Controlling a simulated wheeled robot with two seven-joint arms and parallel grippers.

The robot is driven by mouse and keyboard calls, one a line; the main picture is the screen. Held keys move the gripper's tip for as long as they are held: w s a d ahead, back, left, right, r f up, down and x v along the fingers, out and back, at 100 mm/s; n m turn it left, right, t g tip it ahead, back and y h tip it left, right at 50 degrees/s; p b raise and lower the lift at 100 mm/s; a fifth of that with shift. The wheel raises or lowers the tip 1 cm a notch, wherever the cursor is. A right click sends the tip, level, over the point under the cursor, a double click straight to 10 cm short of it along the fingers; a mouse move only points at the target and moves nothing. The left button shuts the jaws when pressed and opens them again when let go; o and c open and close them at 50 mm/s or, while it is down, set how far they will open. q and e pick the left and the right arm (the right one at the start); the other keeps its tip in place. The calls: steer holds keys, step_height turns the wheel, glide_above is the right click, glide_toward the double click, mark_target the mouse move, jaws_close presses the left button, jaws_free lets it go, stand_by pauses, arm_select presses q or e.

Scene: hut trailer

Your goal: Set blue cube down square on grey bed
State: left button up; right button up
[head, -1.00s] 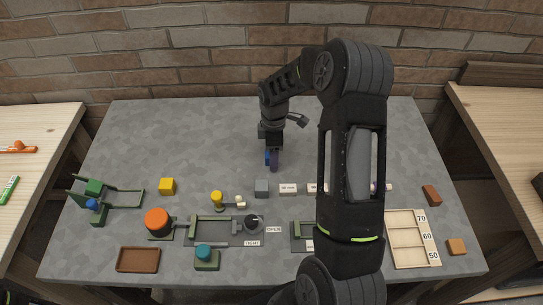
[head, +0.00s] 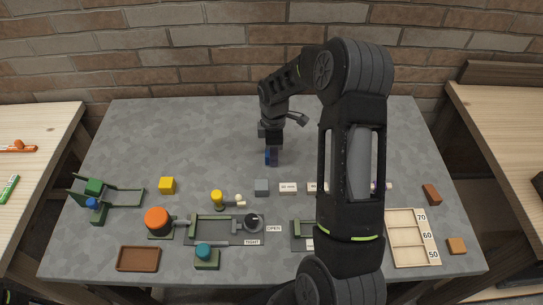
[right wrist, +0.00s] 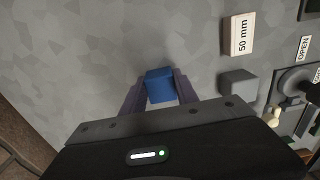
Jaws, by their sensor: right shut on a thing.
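The blue cube (head: 268,157) is held between the fingertips of my right gripper (head: 272,155), over the back middle of the mottled grey table top (head: 200,140). In the right wrist view the cube (right wrist: 160,85) sits between the two dark fingers of the right gripper (right wrist: 160,97), which are shut on it. It looks roughly square between them. I cannot tell whether its underside touches the grey surface. A separate dark grey vice bed (head: 212,234) lies at the front, left of my right arm. My left gripper is not in view.
A grey cube (head: 261,187) and a white 50 mm block (right wrist: 238,35) stand near the held cube. A yellow cube (head: 167,186) is at left, a brown tray (head: 138,259) in front, a wooden sorting tray (head: 428,240) at right. The grey surface around the gripper is clear.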

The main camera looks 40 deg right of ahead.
jaws_close()
steer(key=shift+r, duration=0.15)
